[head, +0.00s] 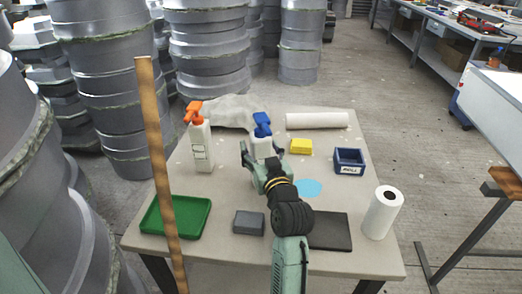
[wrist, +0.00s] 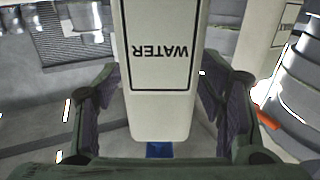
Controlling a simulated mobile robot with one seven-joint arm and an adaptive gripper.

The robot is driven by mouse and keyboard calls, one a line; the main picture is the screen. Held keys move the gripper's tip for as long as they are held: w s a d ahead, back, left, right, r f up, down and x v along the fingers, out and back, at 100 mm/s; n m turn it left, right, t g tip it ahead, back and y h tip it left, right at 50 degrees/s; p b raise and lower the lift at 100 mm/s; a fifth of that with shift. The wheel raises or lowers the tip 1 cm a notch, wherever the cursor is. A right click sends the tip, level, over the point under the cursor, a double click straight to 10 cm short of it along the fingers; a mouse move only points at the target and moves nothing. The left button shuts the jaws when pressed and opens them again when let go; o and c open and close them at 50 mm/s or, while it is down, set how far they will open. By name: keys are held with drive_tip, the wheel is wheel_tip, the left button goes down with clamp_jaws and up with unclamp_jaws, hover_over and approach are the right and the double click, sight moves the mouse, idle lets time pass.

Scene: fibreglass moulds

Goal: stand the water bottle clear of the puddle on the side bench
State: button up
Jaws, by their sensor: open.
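The water bottle (head: 261,145) is white with a blue spray head and stands upright on the side bench (head: 224,205). My gripper (head: 262,164) is at the bottle, with its open fingers on either side of it. In the wrist view the bottle (wrist: 160,85) appears upside down, its WATER label facing the camera, between the open fingers (wrist: 163,110). Gaps show on both sides. A light blue puddle (head: 309,187) lies on the bench to the right and nearer, partly hidden by my arm. The bottle's base is hidden behind my gripper.
A white bottle with an orange head (head: 200,148) stands left. Around are a yellow block (head: 301,146), blue bin (head: 348,167), paper rolls (head: 383,212) (head: 317,120), green tray (head: 150,219), grey block (head: 249,223), dark mat (head: 330,238) and upright wooden strip (head: 157,150). The left-middle bench is clear.

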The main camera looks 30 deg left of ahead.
drive_tip(key=shift+r, duration=0.25)
drive_tip(key=shift+s+d+f, duration=0.2)
drive_tip(key=shift+d, duration=0.05)
drive_tip(key=p+v, duration=0.5)
drive_tip(key=v, duration=0.6)
drive_tip(key=shift+r, duration=0.2)
drive_tip(key=shift+s+d, duration=0.15)
